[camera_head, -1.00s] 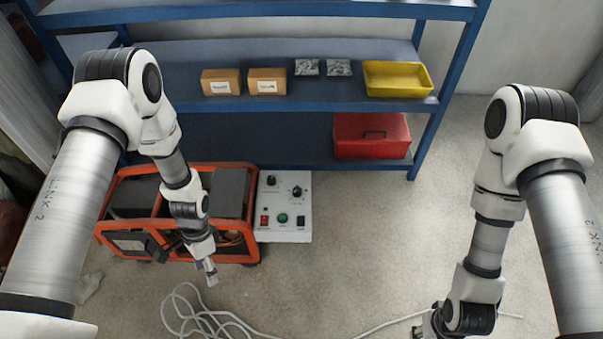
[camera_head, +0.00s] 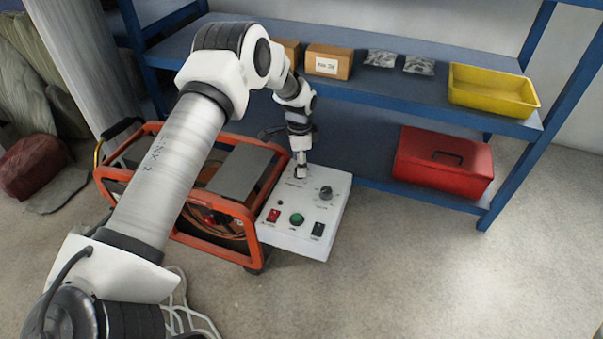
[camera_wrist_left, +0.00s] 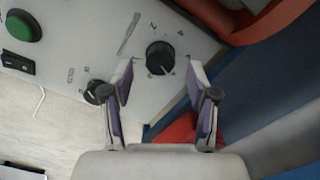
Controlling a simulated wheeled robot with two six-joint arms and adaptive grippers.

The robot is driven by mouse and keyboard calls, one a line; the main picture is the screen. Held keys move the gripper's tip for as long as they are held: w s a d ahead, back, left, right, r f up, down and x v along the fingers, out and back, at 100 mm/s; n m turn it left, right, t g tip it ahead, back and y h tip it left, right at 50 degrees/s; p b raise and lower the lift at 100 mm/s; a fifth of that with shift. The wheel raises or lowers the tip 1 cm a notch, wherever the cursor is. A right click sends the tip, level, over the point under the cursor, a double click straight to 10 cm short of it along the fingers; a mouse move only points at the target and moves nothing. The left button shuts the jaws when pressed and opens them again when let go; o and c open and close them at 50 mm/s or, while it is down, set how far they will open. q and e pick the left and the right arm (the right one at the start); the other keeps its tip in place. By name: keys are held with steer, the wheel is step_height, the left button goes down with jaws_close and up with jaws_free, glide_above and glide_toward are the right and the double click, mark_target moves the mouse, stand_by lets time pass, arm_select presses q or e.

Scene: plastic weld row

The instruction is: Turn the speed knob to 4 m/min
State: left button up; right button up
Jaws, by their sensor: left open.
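A white control panel (camera_head: 312,238) sits at the right end of the orange-framed machine. My left gripper (camera_head: 300,174) is over its back left corner, pointing down, and hides a knob there in the head view. In the left wrist view that black knob (camera_wrist_left: 160,57) lies between the open fingertips (camera_wrist_left: 160,73), with space on both sides. Small numbers surround it, and its pale pointer mark points downward in that view. I cannot read the setting for sure. A second dark knob (camera_head: 326,192) stands to the right and also shows in the left wrist view (camera_wrist_left: 97,92). My right gripper is out of view.
The panel also has a red switch (camera_head: 274,215), a green button (camera_head: 297,219) and a black switch (camera_head: 318,229). Behind stands a blue shelf (camera_head: 375,98) with a yellow tray (camera_head: 490,88) and a red toolbox (camera_head: 443,165). The floor at right is clear.

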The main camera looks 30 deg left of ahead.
arm_select(q)
step_height(320, 180, down, 2)
steer(key=shift+f, duration=0.1)
steer(key=shift+c, duration=0.4)
jaws_close()
